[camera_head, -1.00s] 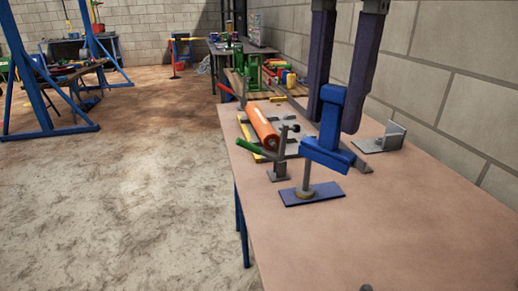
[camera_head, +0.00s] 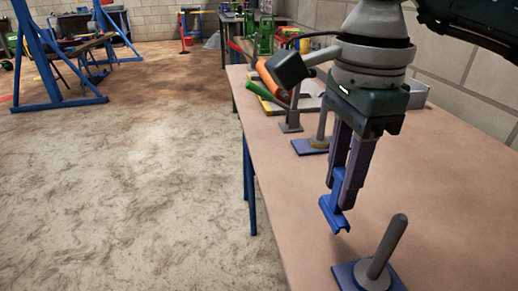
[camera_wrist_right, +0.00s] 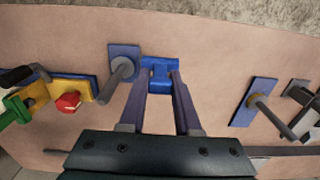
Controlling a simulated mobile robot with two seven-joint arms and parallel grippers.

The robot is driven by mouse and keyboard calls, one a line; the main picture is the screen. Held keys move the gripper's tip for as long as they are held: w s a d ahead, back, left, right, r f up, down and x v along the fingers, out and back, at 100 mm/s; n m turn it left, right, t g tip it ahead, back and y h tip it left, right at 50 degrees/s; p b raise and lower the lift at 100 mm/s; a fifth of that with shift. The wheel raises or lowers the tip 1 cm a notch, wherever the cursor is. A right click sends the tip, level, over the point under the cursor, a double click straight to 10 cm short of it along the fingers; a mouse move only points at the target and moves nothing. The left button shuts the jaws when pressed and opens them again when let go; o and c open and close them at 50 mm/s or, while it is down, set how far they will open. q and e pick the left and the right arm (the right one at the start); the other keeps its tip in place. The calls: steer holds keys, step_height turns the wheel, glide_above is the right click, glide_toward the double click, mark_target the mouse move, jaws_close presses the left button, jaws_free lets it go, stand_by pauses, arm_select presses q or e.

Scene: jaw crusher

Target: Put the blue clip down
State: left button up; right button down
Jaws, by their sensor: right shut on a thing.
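The blue clip (camera_head: 335,214) is between the fingertips of my right gripper (camera_head: 345,190), which is shut on it. The clip hangs low over the table; I cannot tell whether it touches. The clip also shows between the fingers in the right wrist view (camera_wrist_right: 160,73). A grey post (camera_head: 388,245) on a blue base (camera_head: 345,275) stands in front of the clip, to its right. Another post (camera_head: 321,127) on a blue plate (camera_head: 309,147) stands behind. My left gripper is not in view.
The brown tabletop (camera_head: 450,200) is bare to the right of the clip. An orange cylinder (camera_head: 268,78) and a green handle (camera_head: 271,97) are at the back left. The right wrist view shows a red knob (camera_wrist_right: 68,101) on a yellow part at left.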

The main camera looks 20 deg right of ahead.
mark_target(334, 209)
step_height(334, 209, down, 5)
steer(key=shift+f+b, duration=0.1)
steer(key=shift+b, duration=0.3)
steer(key=c, duration=0.6)
jaws_free()
steer(key=shift+r, duration=0.3)
step_height(334, 209, up, 12)
steer(key=shift+f+p, duration=0.15)
steer(key=shift+p, duration=0.75)
